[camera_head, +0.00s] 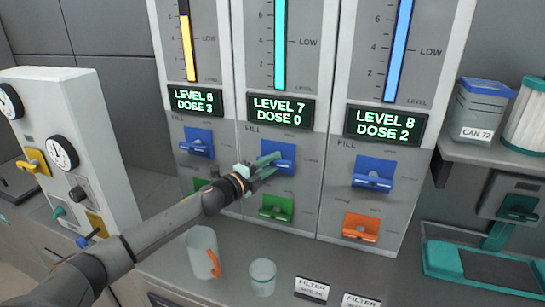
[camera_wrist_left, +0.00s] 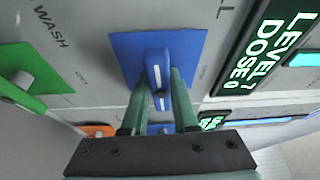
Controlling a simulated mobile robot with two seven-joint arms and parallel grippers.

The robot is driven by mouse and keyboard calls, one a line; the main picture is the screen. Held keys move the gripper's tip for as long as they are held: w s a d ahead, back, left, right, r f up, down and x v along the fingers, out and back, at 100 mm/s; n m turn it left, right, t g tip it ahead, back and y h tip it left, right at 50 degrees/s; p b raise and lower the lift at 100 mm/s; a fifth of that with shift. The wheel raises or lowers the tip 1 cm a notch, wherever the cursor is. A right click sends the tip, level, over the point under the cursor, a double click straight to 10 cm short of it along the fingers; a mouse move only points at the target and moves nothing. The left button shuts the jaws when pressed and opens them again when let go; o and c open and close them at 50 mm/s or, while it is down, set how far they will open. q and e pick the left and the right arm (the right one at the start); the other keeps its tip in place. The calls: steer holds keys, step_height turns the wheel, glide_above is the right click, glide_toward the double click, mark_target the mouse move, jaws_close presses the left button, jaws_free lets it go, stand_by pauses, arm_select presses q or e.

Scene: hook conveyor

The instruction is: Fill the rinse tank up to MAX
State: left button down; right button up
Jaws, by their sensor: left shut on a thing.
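Three tank columns stand side by side with level gauges. The left one's display (camera_head: 194,101) reads LEVEL 6, DOSE 2 or 3. The middle display (camera_head: 281,110) reads LEVEL 7, DOSE 0. The right display (camera_head: 384,124) reads LEVEL 8, DOSE 2. The middle gauge bar (camera_head: 280,45) is teal. I cannot read which column is rinse, nor a MAX mark. My left gripper (camera_head: 267,166) is at the middle column's blue FILL lever (camera_head: 287,151). In the left wrist view its green fingers (camera_wrist_left: 163,85) are shut around the blue lever (camera_wrist_left: 158,58). My right gripper is not in view.
Other blue levers are at left (camera_head: 197,138) and right (camera_head: 374,170). Green (camera_head: 277,208) and orange (camera_head: 361,227) levers sit below. A mug (camera_head: 202,250) and a cup (camera_head: 263,277) stand on the counter below my arm. A gauge box (camera_head: 75,140) stands left.

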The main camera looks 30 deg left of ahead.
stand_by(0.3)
arm_select(q)
steer(key=c, duration=0.7)
jaws_free()
steer(key=shift+s+a+f, duration=0.15)
steer(key=shift+s, duration=0.45)
steer(key=shift+s+a+b, duration=0.3)
steer(key=shift+s+b, duration=0.15)
steer(key=shift+s, duration=1.4)
steer(key=shift+s+a+b, duration=0.25)
steer(key=shift+s+b, duration=0.2)
steer(key=shift+s, duration=1.45)
steer(key=shift+s+a+b, duration=0.3)
steer(key=shift+s+b, duration=0.15)
steer(key=shift+s, duration=1.4)
